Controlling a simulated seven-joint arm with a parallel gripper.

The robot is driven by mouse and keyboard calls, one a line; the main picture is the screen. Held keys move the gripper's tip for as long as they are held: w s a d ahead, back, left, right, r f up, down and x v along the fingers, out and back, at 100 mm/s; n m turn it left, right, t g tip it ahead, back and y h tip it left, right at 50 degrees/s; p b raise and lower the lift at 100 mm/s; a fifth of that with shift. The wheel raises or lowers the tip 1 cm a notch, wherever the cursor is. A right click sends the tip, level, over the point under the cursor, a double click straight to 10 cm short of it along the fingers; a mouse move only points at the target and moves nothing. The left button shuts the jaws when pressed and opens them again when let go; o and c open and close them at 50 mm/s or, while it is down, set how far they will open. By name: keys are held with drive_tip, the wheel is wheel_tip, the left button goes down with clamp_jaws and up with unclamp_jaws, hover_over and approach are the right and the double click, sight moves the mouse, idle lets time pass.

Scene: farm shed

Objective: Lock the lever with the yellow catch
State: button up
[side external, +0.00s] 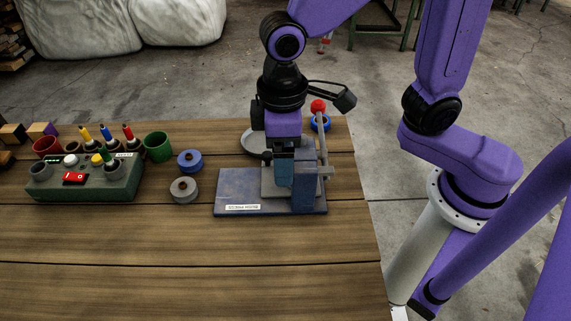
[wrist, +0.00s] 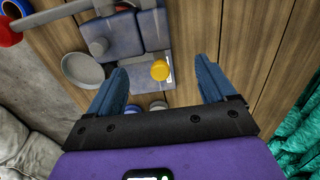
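The lever fixture has a blue base plate (side external: 235,190) and stands near the right end of the table. Its grey lever (side external: 323,145) stands roughly upright with a red ball knob (side external: 318,105) on top. In the wrist view the lever arm (wrist: 50,18) runs to the red knob (wrist: 8,35) at upper left. The yellow catch (wrist: 160,70) shows at the fixture's edge; it is hidden in the side view. My gripper (wrist: 162,70) is open, its two blue fingers either side of the catch in the picture, with clear gaps. In the side view my gripper (side external: 284,170) is low over the fixture.
A green control box (side external: 90,185), a green cup (side external: 158,147), a blue roll (side external: 190,161) and a grey roll (side external: 184,189) stand left of the fixture. A grey round dish (wrist: 82,70) lies close beside it. The front of the table (side external: 190,270) is clear.

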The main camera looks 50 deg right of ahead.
drive_tip(key=shift+o, duration=0.8)
drive_tip(key=shift+r, duration=0.1)
drive_tip(key=shift+r, duration=3.9)
drive_tip(key=shift+d, duration=0.1)
drive_tip(key=s+d+f+n, duration=0.1)
drive_tip(key=s+d+f, duration=0.2)
drive_tip(key=s+d, duration=0.2)
drive_tip(key=s+d+f+n, duration=0.2)
drive_tip(key=s+d+f, duration=0.2)
drive_tip(key=d, duration=0.8)
drive_tip(key=shift+s+d+f+n, duration=0.3)
drive_tip(key=shift+s, duration=0.85)
